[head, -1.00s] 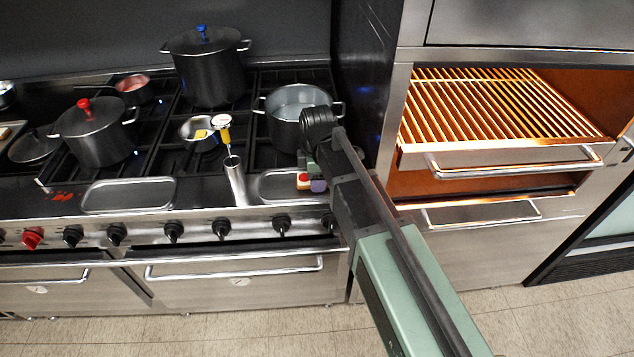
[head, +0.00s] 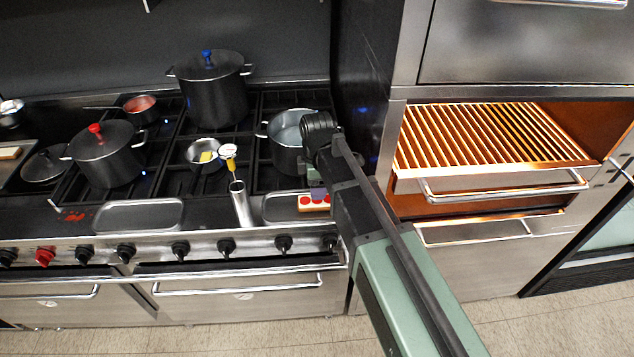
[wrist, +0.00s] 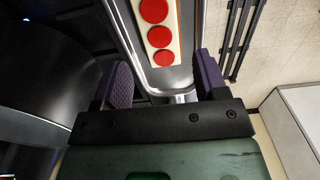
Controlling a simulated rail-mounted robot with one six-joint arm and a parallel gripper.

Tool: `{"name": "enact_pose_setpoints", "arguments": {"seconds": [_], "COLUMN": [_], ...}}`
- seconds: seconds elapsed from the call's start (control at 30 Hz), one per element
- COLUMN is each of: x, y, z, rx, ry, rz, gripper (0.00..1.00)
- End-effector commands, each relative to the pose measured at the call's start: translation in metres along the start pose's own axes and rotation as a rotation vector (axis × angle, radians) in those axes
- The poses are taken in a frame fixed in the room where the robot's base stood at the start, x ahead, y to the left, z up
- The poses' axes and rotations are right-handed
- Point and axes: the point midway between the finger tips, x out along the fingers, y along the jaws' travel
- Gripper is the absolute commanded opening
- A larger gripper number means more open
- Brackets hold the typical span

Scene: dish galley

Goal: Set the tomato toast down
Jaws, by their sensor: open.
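The tomato toast (head: 314,203), a pale slice with red tomato rounds in a row, lies on the right-hand shallow metal tray (head: 274,208) at the front of the stove. In the wrist view the toast (wrist: 152,38) lies flat inside the tray's rounded rim, beyond my fingertips. My gripper (wrist: 164,82) is open, its purple-padded fingers wide apart with nothing between them. In the head view my gripper (head: 318,191) is just behind the toast, and my arm hides the tray's right end.
A grey pot (head: 288,155) stands close behind my gripper. A metal cylinder (head: 241,204) holding a yellow-handled tool stands left of the tray. Another shallow tray (head: 139,216) lies farther left and looks empty. A glowing grill rack (head: 490,135) is at the right.

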Motion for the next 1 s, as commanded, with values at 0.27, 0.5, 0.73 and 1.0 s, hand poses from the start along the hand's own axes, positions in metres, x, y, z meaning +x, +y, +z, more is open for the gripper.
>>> {"name": "enact_pose_setpoints", "arguments": {"seconds": [0.27, 0.5, 0.73, 1.0], "x": [-0.059, -0.056, -0.056, -0.056], "y": [0.0, 0.0, -0.061, -0.156], "z": [0.0, 0.0, 0.073, 0.156], "rx": [0.0, 0.002, 0.585, 1.583], "ry": [0.0, 0.0, -0.001, -0.001], "rz": [0.0, 0.0, 0.0, 0.001], "gripper": [0.66, 0.66, 0.66, 0.66]}}
